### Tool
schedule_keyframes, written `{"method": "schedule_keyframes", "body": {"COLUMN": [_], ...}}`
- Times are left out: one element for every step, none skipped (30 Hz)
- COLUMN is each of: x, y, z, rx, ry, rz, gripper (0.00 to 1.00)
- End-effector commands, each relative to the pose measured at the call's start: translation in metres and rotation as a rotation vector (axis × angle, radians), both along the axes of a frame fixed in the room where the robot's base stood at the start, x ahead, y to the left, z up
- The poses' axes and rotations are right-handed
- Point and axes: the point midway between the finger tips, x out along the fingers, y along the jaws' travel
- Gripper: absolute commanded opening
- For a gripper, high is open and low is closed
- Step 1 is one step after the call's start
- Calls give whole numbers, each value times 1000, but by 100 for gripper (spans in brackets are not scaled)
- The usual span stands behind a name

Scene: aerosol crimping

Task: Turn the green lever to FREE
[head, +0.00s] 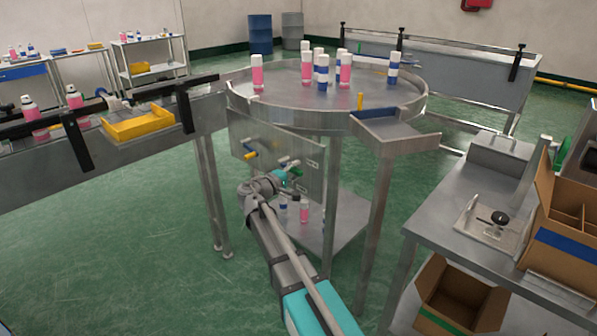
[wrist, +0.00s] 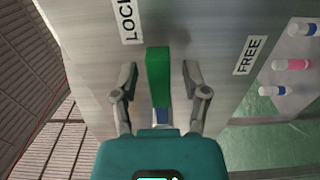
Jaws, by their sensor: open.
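The green lever (wrist: 158,75) shows upright in the middle of the wrist view, in front of a grey metal panel. My gripper (wrist: 159,68) is open, with one finger on each side of the lever and a visible gap to each. The LOCK label (wrist: 130,20) is at the upper left, and the FREE label (wrist: 249,55) is farther off to the right. The lever is nearer to LOCK. In the head view my gripper (head: 290,174) is at the metal panel (head: 262,135) under the round table; the lever cannot be made out clearly there.
The round table (head: 300,118) above the panel carries several pink and blue cans. A lower shelf (head: 345,215) beside the panel holds a few cans. A yellow handle (head: 250,156) sits on the panel to the left. A bench with boxes stands at right.

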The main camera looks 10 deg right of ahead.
Motion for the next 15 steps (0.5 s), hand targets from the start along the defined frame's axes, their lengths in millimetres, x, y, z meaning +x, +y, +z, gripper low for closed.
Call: {"method": "schedule_keyframes", "body": {"x": [0,0,0,0,0,0,0,0,0,0,0,0,0,0,0], "y": [0,0,0,0,0,0,0,0,0,0,0,0,0,0,0], "z": [0,0,0,0,0,0,0,0,0,0,0,0,0,0,0], "rx": [0,0,0,0,0,0,0,0,0,0,0,0,0,0,0], "ry": [0,0,0,0,0,0,0,0,0,0,0,0,0,0,0], "rz": [0,0,0,0,0,0,0,0,0,0,0,0,0,0,0], "gripper": [59,59,55,49,44,36,31,25,18,12,7,0,0,0,0]}}
